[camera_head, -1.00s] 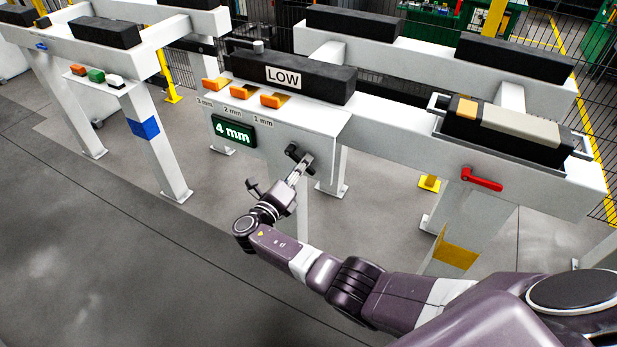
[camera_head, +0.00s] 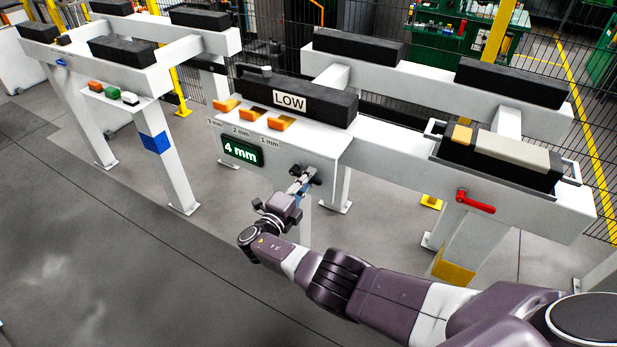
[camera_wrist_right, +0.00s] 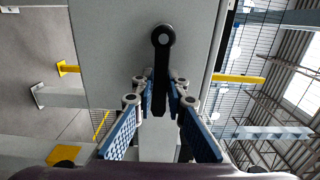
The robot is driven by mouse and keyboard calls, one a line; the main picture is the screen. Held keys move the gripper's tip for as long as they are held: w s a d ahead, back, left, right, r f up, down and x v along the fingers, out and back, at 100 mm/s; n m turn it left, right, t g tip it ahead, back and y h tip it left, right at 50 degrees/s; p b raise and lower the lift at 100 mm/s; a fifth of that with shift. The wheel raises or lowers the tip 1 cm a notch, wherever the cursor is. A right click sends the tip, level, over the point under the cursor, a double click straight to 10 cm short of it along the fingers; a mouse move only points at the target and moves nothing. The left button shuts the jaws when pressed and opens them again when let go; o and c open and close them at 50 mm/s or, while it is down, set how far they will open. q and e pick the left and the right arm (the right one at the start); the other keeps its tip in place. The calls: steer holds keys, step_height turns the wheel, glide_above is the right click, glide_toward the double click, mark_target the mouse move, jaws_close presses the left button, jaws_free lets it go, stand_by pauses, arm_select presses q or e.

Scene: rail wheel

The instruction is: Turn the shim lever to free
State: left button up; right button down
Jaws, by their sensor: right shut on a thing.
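The shim lever is a short black lever with a round pivot on the front of the white rail stand. In the head view the lever (camera_head: 309,171) sits below and right of the green "4 mm" display (camera_head: 243,151). In the right wrist view the lever (camera_wrist_right: 161,62) points from its pivot straight down the picture, between the blue-padded fingers. My right gripper (camera_head: 301,186) is shut on the lever; it also shows in the right wrist view (camera_wrist_right: 161,98). The gripper hides part of the lever in the head view. My left gripper is not in view.
Orange shims (camera_head: 253,114) lie on the ledge above, with 3, 2 and 1 mm labels. A black block marked "LOW" (camera_head: 325,103) rests behind them. A red lever (camera_head: 476,202) is on the beam at right. Floor in front is clear.

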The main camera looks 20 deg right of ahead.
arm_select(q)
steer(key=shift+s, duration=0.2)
arm_select(e)
steer(key=shift+w+r, duration=0.1)
steer(key=shift+r, duration=0.05)
steer(key=c, duration=1.9)
jaws_free()
steer(key=v, duration=1.2)
